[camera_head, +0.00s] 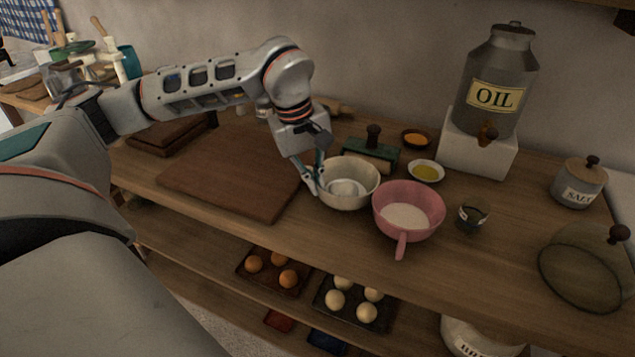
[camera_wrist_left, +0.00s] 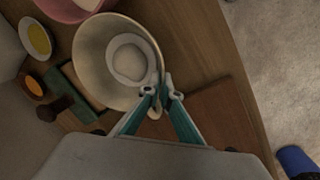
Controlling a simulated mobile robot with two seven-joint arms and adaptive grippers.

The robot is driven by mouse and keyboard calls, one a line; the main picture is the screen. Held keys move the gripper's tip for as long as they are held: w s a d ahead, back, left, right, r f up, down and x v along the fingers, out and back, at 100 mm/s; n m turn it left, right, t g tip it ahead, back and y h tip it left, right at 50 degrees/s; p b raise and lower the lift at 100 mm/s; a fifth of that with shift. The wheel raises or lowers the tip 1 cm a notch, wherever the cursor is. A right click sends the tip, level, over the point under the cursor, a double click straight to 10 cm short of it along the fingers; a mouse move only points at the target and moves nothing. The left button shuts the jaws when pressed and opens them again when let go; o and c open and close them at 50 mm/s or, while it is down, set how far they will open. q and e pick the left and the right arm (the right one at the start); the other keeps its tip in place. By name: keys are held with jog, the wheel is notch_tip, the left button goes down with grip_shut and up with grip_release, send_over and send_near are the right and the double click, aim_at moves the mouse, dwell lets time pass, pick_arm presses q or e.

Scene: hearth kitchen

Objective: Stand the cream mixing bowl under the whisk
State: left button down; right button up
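The cream mixing bowl (camera_head: 366,196) stands on the wooden counter, right of a large brown board, with a paler round patch inside it. In the left wrist view the bowl (camera_wrist_left: 88,68) fills the upper middle. My left gripper (camera_head: 316,180) is at the bowl's left rim. Its teal fingers (camera_wrist_left: 161,92) are close together with the rim between them, one inside and one outside, and look shut on it. I cannot make out a whisk in either view. My right gripper is not in view.
A pink pan (camera_head: 408,193) stands close to the bowl's right. Behind are a green-based tool (camera_head: 370,152), a yellow dish (camera_head: 426,172) and an oil dispenser (camera_head: 497,85). The brown board (camera_head: 230,185) is clear on top. Trays of eggs lie on the shelf below.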

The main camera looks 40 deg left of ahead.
pick_arm(q)
jog(key=shift+r, duration=0.15)
jog(key=c, duration=2.3)
grip_release()
jog(key=shift+f, duration=0.2)
jog(key=shift+r, duration=0.15)
